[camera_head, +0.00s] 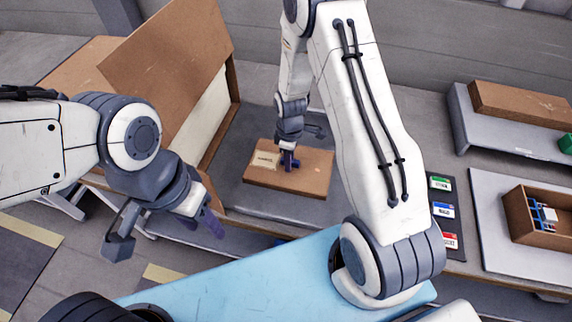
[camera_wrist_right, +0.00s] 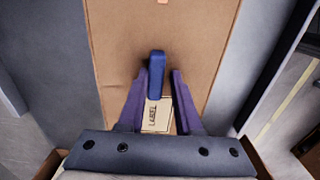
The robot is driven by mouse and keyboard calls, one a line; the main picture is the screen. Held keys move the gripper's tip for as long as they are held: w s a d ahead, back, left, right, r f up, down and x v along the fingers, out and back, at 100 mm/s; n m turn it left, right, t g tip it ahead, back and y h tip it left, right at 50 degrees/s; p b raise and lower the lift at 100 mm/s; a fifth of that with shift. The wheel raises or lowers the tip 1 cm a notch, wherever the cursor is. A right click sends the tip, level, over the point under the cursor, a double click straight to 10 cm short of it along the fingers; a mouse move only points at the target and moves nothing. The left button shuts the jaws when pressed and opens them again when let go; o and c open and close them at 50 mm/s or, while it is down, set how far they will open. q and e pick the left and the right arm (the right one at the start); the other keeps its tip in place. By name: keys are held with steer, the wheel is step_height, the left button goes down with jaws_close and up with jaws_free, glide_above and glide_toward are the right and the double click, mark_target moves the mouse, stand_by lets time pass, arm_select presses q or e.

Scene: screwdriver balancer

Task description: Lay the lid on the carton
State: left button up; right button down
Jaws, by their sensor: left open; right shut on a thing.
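A flat brown cardboard piece (camera_head: 313,172), which looks like the lid, is over the grey surface in the middle of the head view. It carries a pale label (camera_head: 264,160) and fills the middle of the right wrist view (camera_wrist_right: 205,60). My right gripper (camera_head: 289,163) is above it, shut on an upright blue grip (camera_wrist_right: 156,75). I cannot tell whether the piece is resting or slightly raised, nor whether a carton is under it. An open brown carton (camera_head: 517,217) with a blue and white item inside is at the far right. My left gripper (camera_head: 165,232) is open and empty at the left.
A large brown box with a raised panel (camera_head: 170,50) stands at the back left. Another brown box (camera_head: 520,104) sits on a grey shelf at the right. Coloured cards (camera_head: 443,210) lie on a dark strip. My right arm crosses the middle.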

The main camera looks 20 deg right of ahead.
steer(key=shift+d+r+p, duration=0.1)
steer(key=shift+r+p, duration=0.4)
steer(key=shift+p, duration=0.1)
step_height(320, 180, up, 5)
steer(key=p, duration=0.4)
